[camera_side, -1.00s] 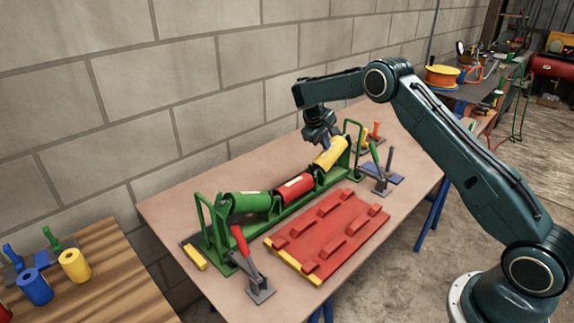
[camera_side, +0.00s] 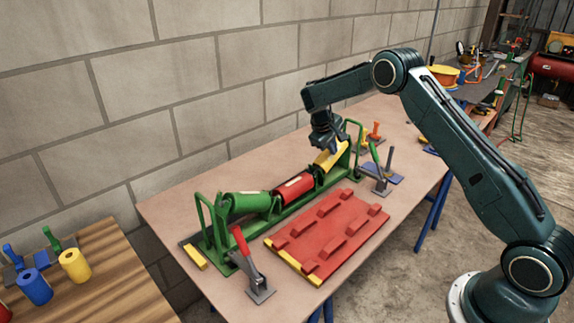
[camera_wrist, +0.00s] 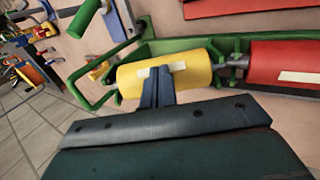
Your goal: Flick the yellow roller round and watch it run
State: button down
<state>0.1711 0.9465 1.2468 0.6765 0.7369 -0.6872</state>
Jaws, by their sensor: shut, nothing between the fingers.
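The yellow roller (camera_side: 331,156) sits at the right end of the green frame (camera_side: 222,243), tilted up to the right. It also shows in the wrist view (camera_wrist: 193,74), with a pale strip along its surface. My gripper (camera_side: 335,148) is shut and empty, with its fingertips at the roller. In the wrist view the blue fingers (camera_wrist: 156,80) overlap the roller's near side, beside the pale strip. I cannot tell for sure whether they touch it. The gripper hides part of the roller in the side view.
A red roller (camera_side: 292,188) and a green roller (camera_side: 246,203) lie further left in the frame. A red ribbed plate (camera_side: 330,236) lies in front. A block wall rises behind.

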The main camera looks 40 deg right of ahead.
jog(key=s, duration=1.1)
jog(key=shift+a+r, duration=0.1)
jog(key=shift+r, duration=0.05)
jog(key=d+r+v, duration=0.1)
jog(key=v, duration=0.7)
jog(key=shift+d, duration=0.25)
jog(key=shift+r, duration=0.15)
